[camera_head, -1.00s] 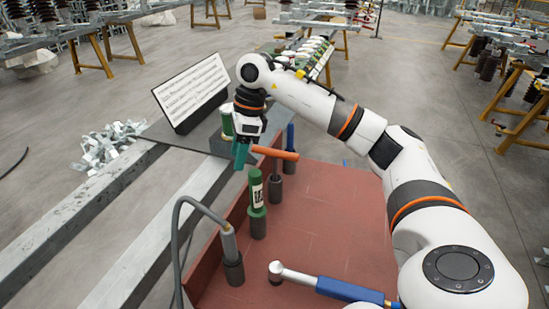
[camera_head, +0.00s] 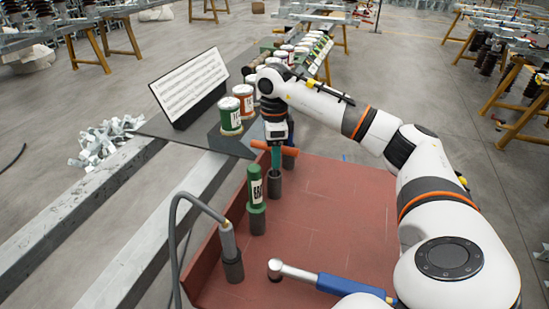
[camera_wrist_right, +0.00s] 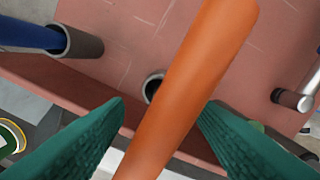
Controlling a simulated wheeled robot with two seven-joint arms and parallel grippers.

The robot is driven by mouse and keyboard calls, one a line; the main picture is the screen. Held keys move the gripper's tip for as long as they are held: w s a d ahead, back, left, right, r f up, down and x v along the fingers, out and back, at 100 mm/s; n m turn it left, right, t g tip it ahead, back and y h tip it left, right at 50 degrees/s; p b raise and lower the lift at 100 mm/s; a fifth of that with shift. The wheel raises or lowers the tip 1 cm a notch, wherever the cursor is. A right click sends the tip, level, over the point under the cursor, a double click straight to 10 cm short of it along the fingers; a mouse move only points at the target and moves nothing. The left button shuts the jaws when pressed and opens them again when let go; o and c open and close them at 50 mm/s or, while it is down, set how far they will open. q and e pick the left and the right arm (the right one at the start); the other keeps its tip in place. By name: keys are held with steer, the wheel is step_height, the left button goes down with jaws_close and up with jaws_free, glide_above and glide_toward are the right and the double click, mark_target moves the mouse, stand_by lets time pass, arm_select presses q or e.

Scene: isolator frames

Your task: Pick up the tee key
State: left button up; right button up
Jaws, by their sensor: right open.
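The tee key (camera_head: 289,151) has an orange crossbar and stands upright in a dark round holder (camera_head: 275,187) on the red tray. My right gripper (camera_head: 276,158) has green fingers and is over the tee key, hiding the middle of its bar. The tee key's lower end is hidden in the holder. My left gripper is not in view.
The red tray (camera_head: 330,220) has open room at its middle and right. Several cans (camera_head: 231,113) and a text board (camera_head: 190,88) stand behind.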

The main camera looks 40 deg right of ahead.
mark_target(275, 172)
step_height(275, 172, down, 3)
steer(key=shift+d+r, duration=0.1)
steer(key=shift+r, duration=0.05)
jaws_close()
steer(key=shift+r, duration=0.1)
